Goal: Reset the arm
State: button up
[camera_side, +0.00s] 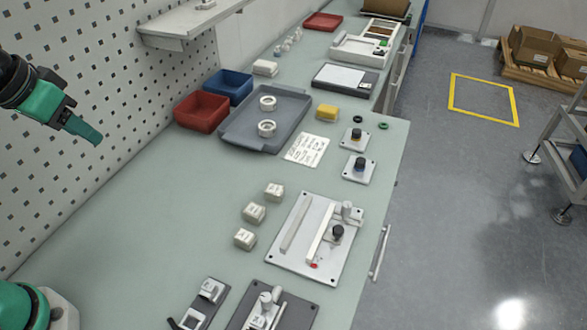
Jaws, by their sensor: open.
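My gripper (88,131) hangs in the air at the upper left, in front of the perforated wall panel. It is green and points down and to the right. It is open, and I see nothing held in it. It is well clear of the bench top (150,215) and of the parts on it.
A grey tray (236,137) holds two white rings. Red (202,111) and blue (228,86) bins stand beside it. Several white blocks (254,212) lie near a fixture plate (275,255). A shelf (185,28) juts from the wall. The bench's left middle is clear.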

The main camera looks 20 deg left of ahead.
jog(key=shift+n+t, duration=0.3)
jog(key=shift+s+a+f, duration=0.4)
jog(key=shift+s, duration=0.3)
jog(key=shift+s+a+f, duration=0.4)
jog(key=shift+s+a, duration=0.05)
jog(key=shift+s, duration=0.3)
jog(key=shift+s+a+f, duration=0.4)
jog(key=shift+s, duration=0.3)
